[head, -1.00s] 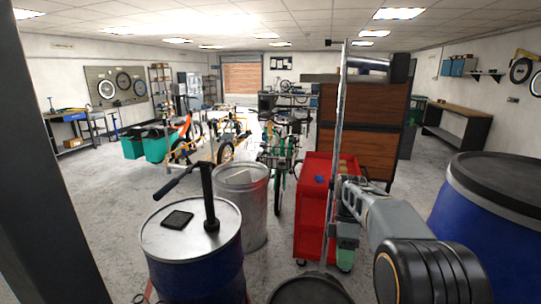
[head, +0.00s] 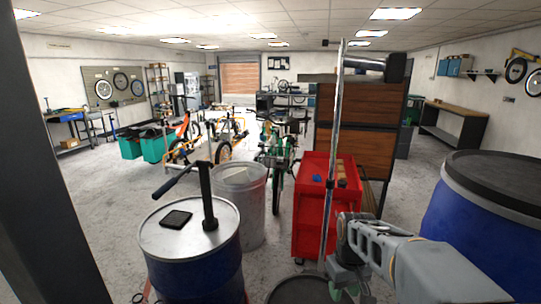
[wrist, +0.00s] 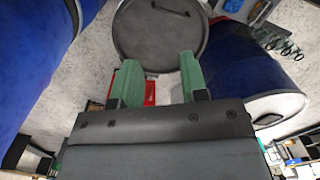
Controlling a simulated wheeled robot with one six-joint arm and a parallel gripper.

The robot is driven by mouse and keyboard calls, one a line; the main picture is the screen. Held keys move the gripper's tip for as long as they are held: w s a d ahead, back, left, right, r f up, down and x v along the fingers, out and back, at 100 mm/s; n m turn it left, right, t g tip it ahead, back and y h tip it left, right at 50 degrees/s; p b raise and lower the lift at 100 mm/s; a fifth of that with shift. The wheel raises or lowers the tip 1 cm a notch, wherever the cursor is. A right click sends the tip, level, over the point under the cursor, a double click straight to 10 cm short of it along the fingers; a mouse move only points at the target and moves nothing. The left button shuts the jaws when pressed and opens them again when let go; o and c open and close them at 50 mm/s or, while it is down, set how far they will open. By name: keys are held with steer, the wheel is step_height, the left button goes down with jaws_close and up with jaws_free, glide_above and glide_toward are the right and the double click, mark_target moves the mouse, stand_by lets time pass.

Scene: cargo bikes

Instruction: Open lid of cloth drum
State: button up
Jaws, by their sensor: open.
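The cloth drum's round dark grey lid (wrist: 165,40) fills the top middle of the wrist view, with a thin bar handle (wrist: 176,8) on it. The lid looks closed; what is under it is hidden. Part of the same dark lid shows at the bottom edge of the head view (head: 298,291). My gripper (wrist: 160,64) is open and empty, its two green fingers apart and pointing toward the lid. The handle lies beyond the fingertips, apart from them. In the head view my gripper (head: 348,284) hangs low at the right of the lid.
A blue drum (head: 190,262) with a hand pump (head: 208,205) stands left, and a larger blue drum (head: 475,235) stands right. A metal bin (head: 240,195) and red tool cabinet (head: 313,220) stand behind. A thin upright pole (head: 334,150) rises beside my arm.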

steer(key=s+r+m+t, duration=0.1)
steer(key=s+t, duration=0.1)
steer(key=s, duration=0.3)
steer(key=s+a+r+m+t, duration=0.1)
steer(key=s+t, duration=0.1)
steer(key=s, duration=0.3)
steer(key=shift+s+a+r+m+t, duration=0.15)
steer(key=shift+r+m+t, duration=0.15)
steer(key=shift+a, duration=0.15)
